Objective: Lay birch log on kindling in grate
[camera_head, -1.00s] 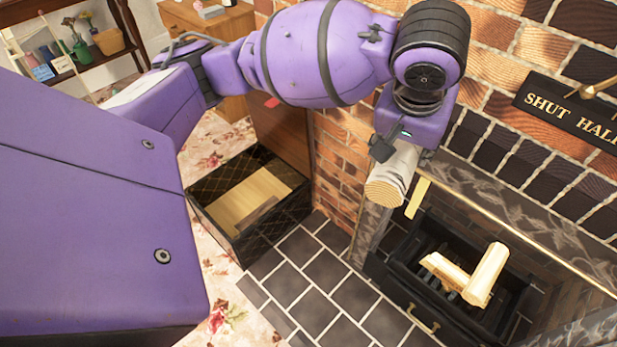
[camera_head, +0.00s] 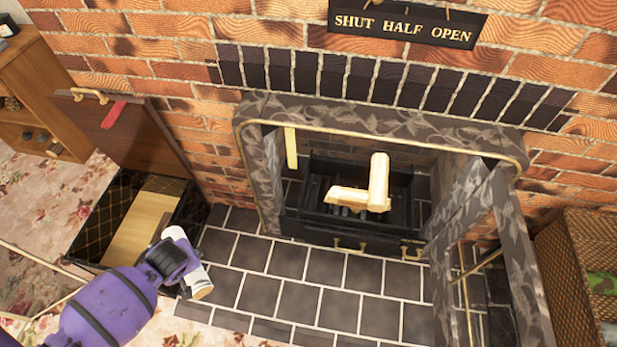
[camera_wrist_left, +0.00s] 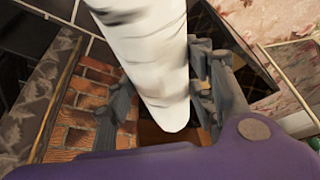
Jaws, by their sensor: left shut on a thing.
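My left gripper (camera_head: 184,268) is shut on a white-barked birch log (camera_head: 203,292), low at the left in the head view, above the hearth's left edge and in front of the log box. The log is tilted, its pale cut end towards me. In the left wrist view the log (camera_wrist_left: 152,55) runs between the two grey fingers (camera_wrist_left: 160,105). My right gripper is out of view.
The fireplace has a marbled surround (camera_head: 255,125) and an opened door (camera_head: 515,245) at right. A brass strip (camera_head: 291,148) hangs at the opening's left. An open box (camera_head: 95,220) with wood stands left. Tiled hearth (camera_head: 300,300) is clear in front of the grate.

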